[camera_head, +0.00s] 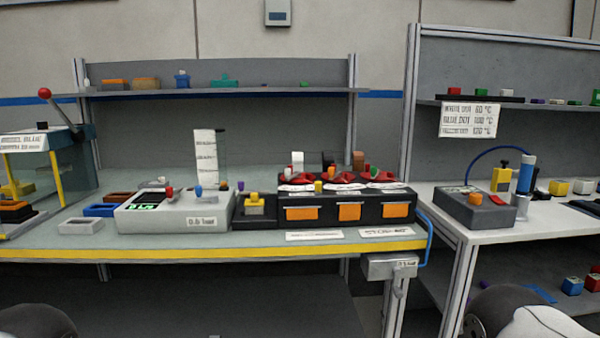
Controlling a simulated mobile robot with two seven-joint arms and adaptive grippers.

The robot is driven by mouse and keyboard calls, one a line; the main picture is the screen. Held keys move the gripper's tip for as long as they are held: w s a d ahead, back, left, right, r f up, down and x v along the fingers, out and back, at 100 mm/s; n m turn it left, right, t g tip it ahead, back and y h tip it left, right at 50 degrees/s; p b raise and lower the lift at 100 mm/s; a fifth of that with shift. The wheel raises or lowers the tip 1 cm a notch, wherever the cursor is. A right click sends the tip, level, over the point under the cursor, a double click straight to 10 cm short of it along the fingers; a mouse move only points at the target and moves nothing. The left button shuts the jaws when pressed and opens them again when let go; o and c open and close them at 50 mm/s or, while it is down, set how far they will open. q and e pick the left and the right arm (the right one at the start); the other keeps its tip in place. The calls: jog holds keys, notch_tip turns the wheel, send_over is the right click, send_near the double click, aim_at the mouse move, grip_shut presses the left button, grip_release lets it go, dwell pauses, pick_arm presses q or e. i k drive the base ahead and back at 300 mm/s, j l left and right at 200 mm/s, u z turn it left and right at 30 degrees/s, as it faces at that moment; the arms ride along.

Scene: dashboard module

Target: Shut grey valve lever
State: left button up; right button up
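A grey box (386,266) is fixed at the right front corner of the workbench, just under the yellow edge. A small grey lever (398,283), which looks like the valve lever, points down from its right side. A blue hose (429,240) curves down to this box from the bench top. Whether the valve is open or shut cannot be told at this size. Neither gripper is in view. Only rounded parts of my arms show at the bottom left and bottom right corners, well apart from the lever.
The workbench (300,254) holds a grey device (175,212) and a black unit with orange panels (345,208). A metal bench leg stands below the lever. A white table (540,224) stands close on the right. The space before the lever looks clear.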

aim_at(396, 271)
jog(key=i+j, duration=0.6)
jog(key=i, duration=0.2)
jog(key=i+j, duration=0.6)
jog(key=i, duration=0.15)
jog(key=k+l+u, duration=0.2)
jog(key=l, duration=0.3)
jog(key=k+l+u, duration=0.2)
jog(key=l, duration=0.25)
jog(key=k+l+u, duration=0.2)
jog(key=l, duration=0.3)
jog(key=k+l+u, duration=0.2)
jog(key=l, duration=0.2)
jog(key=k+l+u, duration=0.15)
jog(key=l, duration=0.25)
jog(key=i, duration=0.3)
jog(key=z, duration=1.4)
